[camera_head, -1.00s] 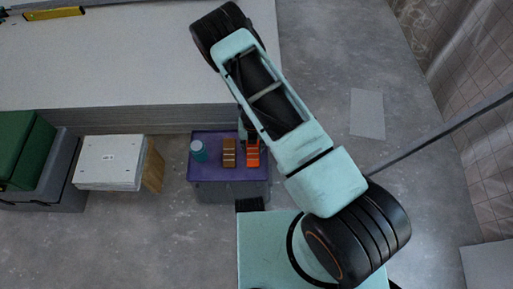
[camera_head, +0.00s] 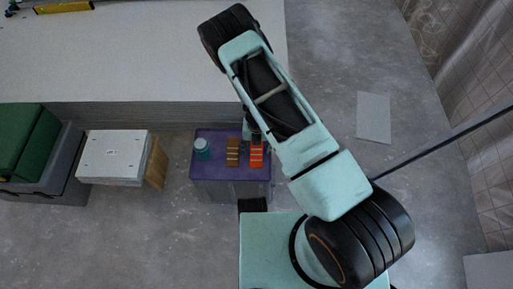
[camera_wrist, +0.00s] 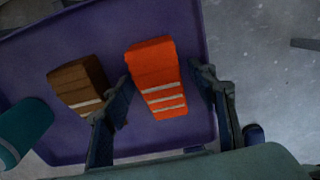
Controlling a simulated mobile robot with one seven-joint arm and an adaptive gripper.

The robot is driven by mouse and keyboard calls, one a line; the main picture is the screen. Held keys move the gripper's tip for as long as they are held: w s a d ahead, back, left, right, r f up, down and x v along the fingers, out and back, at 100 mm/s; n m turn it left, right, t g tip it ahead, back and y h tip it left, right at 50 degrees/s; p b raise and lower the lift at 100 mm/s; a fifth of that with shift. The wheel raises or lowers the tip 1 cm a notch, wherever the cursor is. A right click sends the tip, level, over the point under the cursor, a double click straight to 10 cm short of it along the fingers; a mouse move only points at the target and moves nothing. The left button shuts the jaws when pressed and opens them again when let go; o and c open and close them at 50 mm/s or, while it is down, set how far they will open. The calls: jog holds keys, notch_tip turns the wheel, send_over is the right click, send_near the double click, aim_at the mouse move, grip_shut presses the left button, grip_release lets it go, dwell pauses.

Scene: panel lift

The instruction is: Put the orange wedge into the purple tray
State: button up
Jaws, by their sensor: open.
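The orange wedge (camera_head: 256,156) with pale stripes lies on the right part of the purple tray (camera_head: 208,174). In the wrist view, the wedge (camera_wrist: 153,72) lies on the tray's purple surface (camera_wrist: 75,38) near its right edge. My gripper (camera_wrist: 163,80) is open, with one finger on each side of the wedge in that view. A gap shows between the wedge and the right finger; the left finger is close to it, and contact cannot be told. In the head view, my gripper is mostly hidden under my arm at the wedge's far end.
A brown striped wedge (camera_head: 233,152) lies just left of the orange one, close to my left finger in the wrist view. A large pale panel stack (camera_head: 150,60) borders the tray's far side.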

aim_at(257, 148)
notch_tip(257, 148, up, 12)
jog(key=p, duration=0.4)
jog(key=shift+r, duration=0.15)
